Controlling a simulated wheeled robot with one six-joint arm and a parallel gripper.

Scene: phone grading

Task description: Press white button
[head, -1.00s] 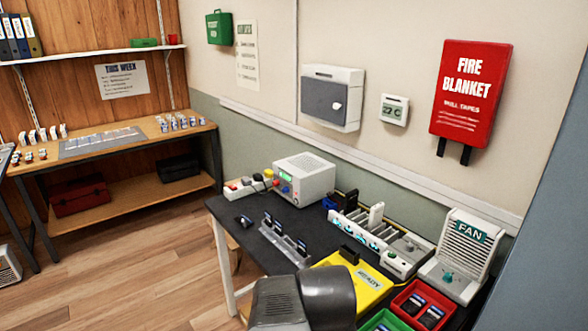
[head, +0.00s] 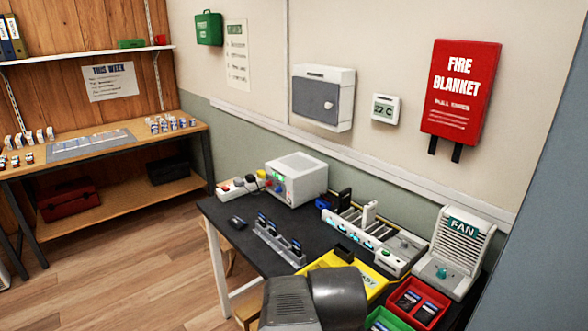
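No white button can be told for certain at this size. A long light-grey unit with several slots (head: 355,232) stands at the back of the dark workbench (head: 232,225). A light-grey device with a small dark knob-like spot on top (head: 404,246) is at its right end. A white box with coloured knobs (head: 296,178) stands further left, beside a white strip with several round tops (head: 238,187). My grey arm part covers the front of the bench at the bottom middle. My gripper's fingers are not visible.
A yellow tray (head: 372,280) lies partly behind my arm. A red bin (head: 418,302) and a green bin (head: 383,320) hold dark items at the front right. A fan (head: 460,245) stands at the right end. A rack of dark devices (head: 278,243) is at the left.

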